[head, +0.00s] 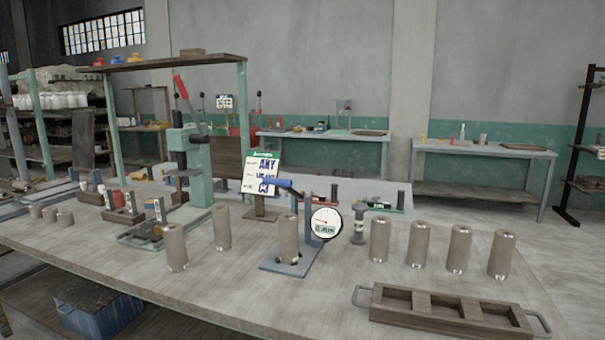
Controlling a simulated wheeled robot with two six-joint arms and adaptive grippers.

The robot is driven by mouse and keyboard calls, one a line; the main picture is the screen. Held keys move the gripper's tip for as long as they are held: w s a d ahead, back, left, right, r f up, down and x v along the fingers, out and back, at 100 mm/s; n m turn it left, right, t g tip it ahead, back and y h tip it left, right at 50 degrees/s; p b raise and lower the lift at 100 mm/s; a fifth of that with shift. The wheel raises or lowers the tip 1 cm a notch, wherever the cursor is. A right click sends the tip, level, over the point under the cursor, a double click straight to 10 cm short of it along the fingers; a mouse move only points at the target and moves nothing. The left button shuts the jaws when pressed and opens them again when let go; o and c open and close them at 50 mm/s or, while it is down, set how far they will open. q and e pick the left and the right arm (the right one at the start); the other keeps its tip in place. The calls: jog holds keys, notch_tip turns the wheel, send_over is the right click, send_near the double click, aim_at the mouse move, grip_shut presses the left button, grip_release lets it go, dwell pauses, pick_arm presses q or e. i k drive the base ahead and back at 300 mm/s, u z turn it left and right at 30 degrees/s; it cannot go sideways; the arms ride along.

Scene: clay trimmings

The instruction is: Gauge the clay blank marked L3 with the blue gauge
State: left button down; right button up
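The blue gauge has a flat base plate (269,266), an upright column, a blue lever arm on top and a round white dial (326,223) at its right. A grey-brown clay blank (289,240) stands upright on its base, beneath the arm; I cannot tell whether anything touches its top. Two more upright blanks stand to the left, one nearer (175,248) and one farther (221,227). Several stand in a row to the right, the first of them (379,240) nearest the gauge. Small marks near their feet are too small to read, so I cannot tell which is L3. Neither gripper is in view.
A wooden tray (378,302) with compartments and metal handles lies at the front right. A green press (199,165) with a red lever stands behind the left blanks. A sign board (260,174) stands behind the gauge. The front middle of the bench (200,295) is clear.

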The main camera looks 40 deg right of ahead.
aim_at(285, 184)
jog(key=z, duration=1.55)
